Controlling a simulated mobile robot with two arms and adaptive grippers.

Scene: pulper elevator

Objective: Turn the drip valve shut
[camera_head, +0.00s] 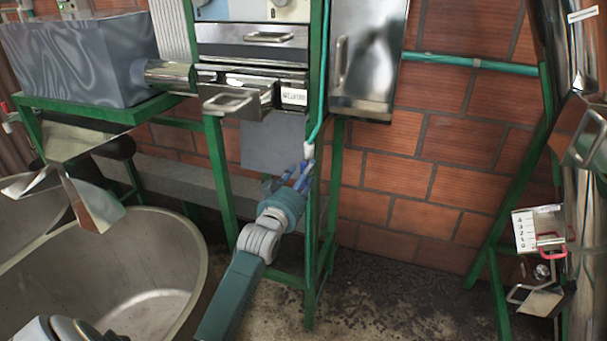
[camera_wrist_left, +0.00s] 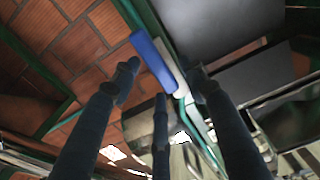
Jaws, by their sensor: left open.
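The drip valve (camera_head: 308,151) is a small pale fitting at the lower end of a thin green hose on the green frame. Its blue lever (camera_wrist_left: 153,62) shows clearly in the left wrist view, beside the pale valve body (camera_wrist_left: 180,80). My left gripper (camera_head: 288,180) is just below the valve in the head view. In the left wrist view its dark fingers (camera_wrist_left: 160,85) are spread apart, with the blue lever among their tips. I cannot tell whether any finger touches the lever. In the head view the lever is hard to separate from the fingers. My right gripper is not in view.
Green frame posts (camera_head: 311,255) stand close to my left gripper. A steel box (camera_head: 365,60) hangs above right. A large metal basin (camera_head: 140,265) stands at the lower left. The brick wall (camera_head: 400,175) is behind, and the floor right of the frame is clear.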

